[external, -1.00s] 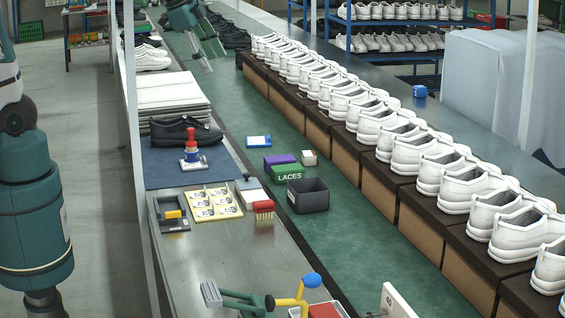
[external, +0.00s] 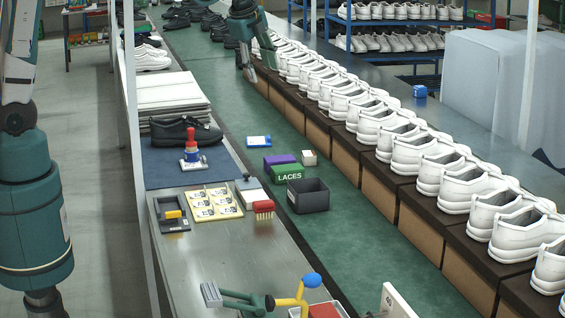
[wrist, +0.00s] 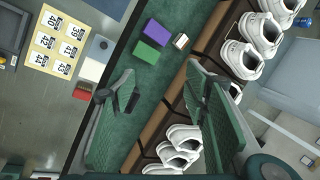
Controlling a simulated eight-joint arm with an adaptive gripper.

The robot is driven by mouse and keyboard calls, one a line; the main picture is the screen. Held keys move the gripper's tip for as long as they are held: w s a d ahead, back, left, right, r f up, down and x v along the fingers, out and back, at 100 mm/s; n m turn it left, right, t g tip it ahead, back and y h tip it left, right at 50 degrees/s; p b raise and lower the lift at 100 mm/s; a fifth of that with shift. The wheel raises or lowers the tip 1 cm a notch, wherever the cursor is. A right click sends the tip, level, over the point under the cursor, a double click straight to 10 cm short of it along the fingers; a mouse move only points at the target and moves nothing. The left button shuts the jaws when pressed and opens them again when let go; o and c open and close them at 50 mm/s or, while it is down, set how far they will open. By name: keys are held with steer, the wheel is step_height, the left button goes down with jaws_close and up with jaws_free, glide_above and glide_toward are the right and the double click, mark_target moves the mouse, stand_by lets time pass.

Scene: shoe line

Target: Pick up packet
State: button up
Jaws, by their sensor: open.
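A flat blue-and-white packet (external: 258,141) lies on the green belt (external: 330,235) in the external view, behind a purple box (external: 279,160) and a green box marked LACES (external: 287,174). The packet is not visible in the wrist view. My gripper (external: 259,73) is open and empty, farther back over the belt, beside the far end of the row of white shoes. In the wrist view my gripper (wrist: 161,70) has its two green fingers spread wide. The green box (wrist: 147,51) and purple box (wrist: 157,33) show beyond the fingertips.
White shoes (external: 405,145) on brown boxes line the belt's right side. A dark bin (external: 308,195) and a small white block (external: 309,157) stand near the boxes. Left, the metal bench holds yellow cards (external: 212,203), a red brush (external: 264,208) and a red-handled stamp (external: 191,145).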

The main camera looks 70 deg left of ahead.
steer(key=w+a+f+m+g+y, duration=0.1)
steer(key=w+a+f+m, duration=0.35)
steer(key=w+f, duration=0.8)
steer(key=m+g, duration=0.2)
steer(key=m, duration=0.2)
glide_toward(309, 153)
steer(key=shift+w+f+y, duration=0.1)
steer(key=shift+f+y, duration=0.35)
steer(key=shift+y, duration=0.05)
steer(key=shift+x, duration=1.2)
steer(key=shift+f, duration=0.1)
steer(key=shift+x, duration=2.6)
steer(key=shift+d, duration=0.2)
steer(key=c, duration=1)
